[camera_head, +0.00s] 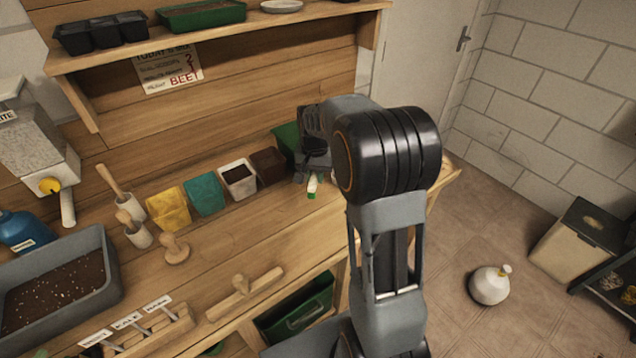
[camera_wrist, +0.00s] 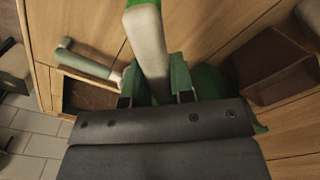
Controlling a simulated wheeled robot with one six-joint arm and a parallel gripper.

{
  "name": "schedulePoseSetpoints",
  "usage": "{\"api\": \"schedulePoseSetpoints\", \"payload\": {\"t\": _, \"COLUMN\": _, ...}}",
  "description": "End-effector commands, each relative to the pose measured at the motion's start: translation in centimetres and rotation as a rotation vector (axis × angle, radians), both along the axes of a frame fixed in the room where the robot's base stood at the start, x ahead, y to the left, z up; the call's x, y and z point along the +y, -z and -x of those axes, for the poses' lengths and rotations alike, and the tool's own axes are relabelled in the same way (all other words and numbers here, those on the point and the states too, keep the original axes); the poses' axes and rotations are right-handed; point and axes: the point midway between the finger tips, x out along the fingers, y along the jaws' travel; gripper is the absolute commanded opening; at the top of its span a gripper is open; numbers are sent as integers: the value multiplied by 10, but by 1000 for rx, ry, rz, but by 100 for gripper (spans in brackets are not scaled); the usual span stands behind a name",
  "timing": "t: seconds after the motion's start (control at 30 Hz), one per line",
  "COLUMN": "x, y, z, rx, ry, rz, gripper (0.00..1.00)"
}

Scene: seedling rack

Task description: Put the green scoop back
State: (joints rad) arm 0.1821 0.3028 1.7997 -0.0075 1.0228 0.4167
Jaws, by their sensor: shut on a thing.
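The green scoop has a pale handle with a green end. In the wrist view its handle (camera_wrist: 150,48) stands up between the fingers of my gripper (camera_wrist: 156,97), which is shut on it. Green parts show around the fingers, but I cannot tell which belong to the scoop's bowl. In the head view my gripper (camera_head: 308,172) is over the far right of the bench, and a small white and green part of the scoop (camera_head: 313,186) shows below it. My arm hides much of that area.
Yellow (camera_head: 168,209), teal (camera_head: 204,194), white (camera_head: 238,181) and brown (camera_head: 269,166) pots stand left of my gripper. A green container (camera_head: 287,139) is partly hidden behind it. The wrist view shows another pale, green-ended handle (camera_wrist: 88,62) over a dark, box-like recess (camera_wrist: 88,97).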

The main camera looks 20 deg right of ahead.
Motion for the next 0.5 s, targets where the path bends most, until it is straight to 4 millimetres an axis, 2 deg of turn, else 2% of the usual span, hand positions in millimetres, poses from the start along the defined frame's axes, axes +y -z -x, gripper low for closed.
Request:
{"api": "schedulePoseSetpoints", "payload": {"t": 0.13, "x": -9, "y": 15, "z": -9, "rx": 1, "ry": -1, "rz": -1, "gripper": 0}}
{"api": "schedulePoseSetpoints", "payload": {"t": 0.37, "x": -13, "y": 23, "z": -13, "rx": -1, "ry": -2, "rz": 1, "gripper": 0}}
{"api": "schedulePoseSetpoints", "payload": {"t": 0.5, "x": -16, "y": 34, "z": -16, "rx": 2, "ry": -2, "rz": 0, "gripper": 0}}
